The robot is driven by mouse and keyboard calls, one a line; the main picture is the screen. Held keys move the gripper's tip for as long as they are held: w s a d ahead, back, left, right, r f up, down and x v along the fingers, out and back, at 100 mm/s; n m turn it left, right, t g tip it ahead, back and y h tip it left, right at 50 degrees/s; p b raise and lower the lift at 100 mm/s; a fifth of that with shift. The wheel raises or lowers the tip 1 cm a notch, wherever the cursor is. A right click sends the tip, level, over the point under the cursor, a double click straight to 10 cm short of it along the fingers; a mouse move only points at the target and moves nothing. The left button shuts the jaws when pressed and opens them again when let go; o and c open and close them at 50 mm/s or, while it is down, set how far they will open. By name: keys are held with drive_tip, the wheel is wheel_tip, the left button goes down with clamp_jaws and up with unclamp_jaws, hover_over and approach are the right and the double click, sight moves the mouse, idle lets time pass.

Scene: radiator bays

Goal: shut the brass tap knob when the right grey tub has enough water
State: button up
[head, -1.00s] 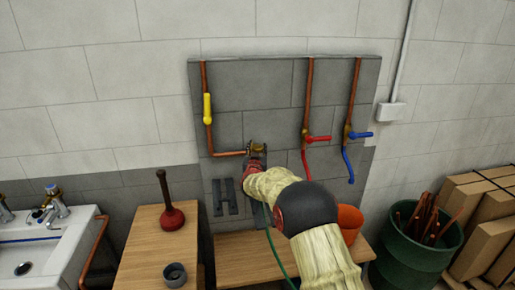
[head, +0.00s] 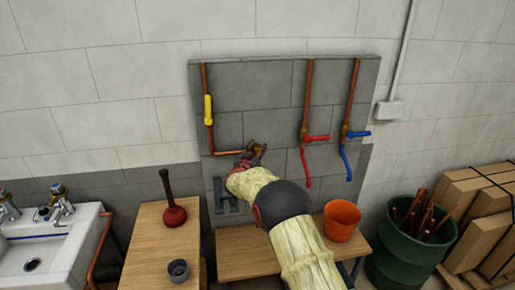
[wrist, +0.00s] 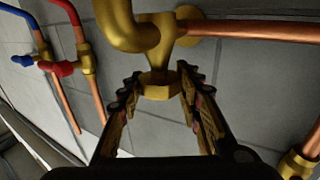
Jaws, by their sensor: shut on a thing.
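The brass tap (head: 258,149) sits at the end of a copper pipe on the grey wall panel. In the wrist view its brass knob (wrist: 159,85), an angular block below the curved brass body (wrist: 128,25), lies between my two fingers. My gripper (wrist: 158,97) is shut on this knob. In the head view my gripper (head: 246,163) is at the tap, and my wrist and arm cover part of the area below it. I see no right grey tub or water level; my arm hides part of the bench under the tap.
An orange bucket (head: 342,221) stands on the low bench (head: 240,262). A plunger (head: 173,217) and small grey cup (head: 178,271) stand on the left bench.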

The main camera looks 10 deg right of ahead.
drive_tip(key=o, duration=1.2)
drive_tip(key=shift+s+a, duration=0.1)
drive_tip(key=v, duration=1.1)
drive_tip(key=shift+s+a, duration=0.15)
drive_tip(key=shift+s, duration=0.2)
